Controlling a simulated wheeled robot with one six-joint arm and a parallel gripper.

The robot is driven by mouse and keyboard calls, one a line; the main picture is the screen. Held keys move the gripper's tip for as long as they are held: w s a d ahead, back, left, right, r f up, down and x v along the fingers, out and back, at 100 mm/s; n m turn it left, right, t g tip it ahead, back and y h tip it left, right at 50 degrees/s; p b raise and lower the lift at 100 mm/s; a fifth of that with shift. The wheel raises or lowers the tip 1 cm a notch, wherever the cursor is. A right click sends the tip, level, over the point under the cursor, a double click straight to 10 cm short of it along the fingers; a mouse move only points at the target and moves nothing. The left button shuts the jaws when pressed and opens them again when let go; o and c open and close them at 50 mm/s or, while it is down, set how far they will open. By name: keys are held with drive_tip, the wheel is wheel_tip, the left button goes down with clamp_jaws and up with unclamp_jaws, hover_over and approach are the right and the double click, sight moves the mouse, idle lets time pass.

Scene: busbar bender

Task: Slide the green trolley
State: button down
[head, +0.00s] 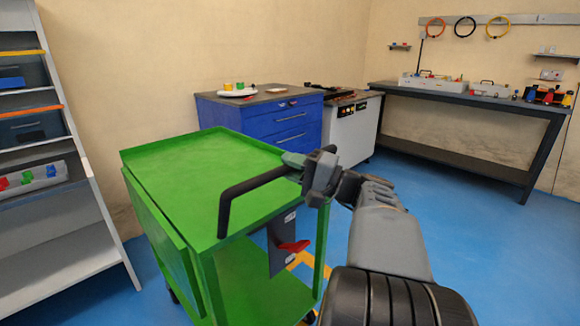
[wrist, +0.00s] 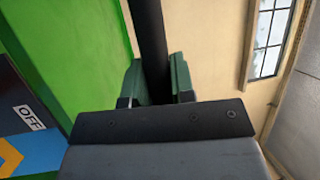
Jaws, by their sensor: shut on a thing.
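The green trolley (head: 200,158) stands on the blue floor left of centre in the head view, with a flat empty top and a lower shelf. Its black handle (head: 252,186) runs along the near right end of the top. My gripper (head: 308,168) is shut on the handle near its right end. In the wrist view the black handle bar (wrist: 151,45) passes between the two green fingers of my gripper (wrist: 156,82). The trolley's green side (wrist: 75,45) fills the left of that view.
A blue drawer cabinet (head: 262,122) and a white-fronted machine (head: 352,128) stand behind the trolley. A grey shelf rack (head: 70,245) is close on the left. A long dark workbench (head: 470,100) lines the right wall. Blue floor (head: 480,250) is open at right.

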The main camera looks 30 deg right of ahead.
drive_tip(key=shift+s, duration=0.1)
drive_tip(key=c, duration=1)
unclamp_jaws()
drive_tip(key=shift+d, duration=0.1)
drive_tip(key=p+v, duration=0.2)
drive_tip(key=v, duration=1.1)
drive_tip(key=shift+s+d+f, duration=0.15)
drive_tip(key=shift+s, duration=0.15)
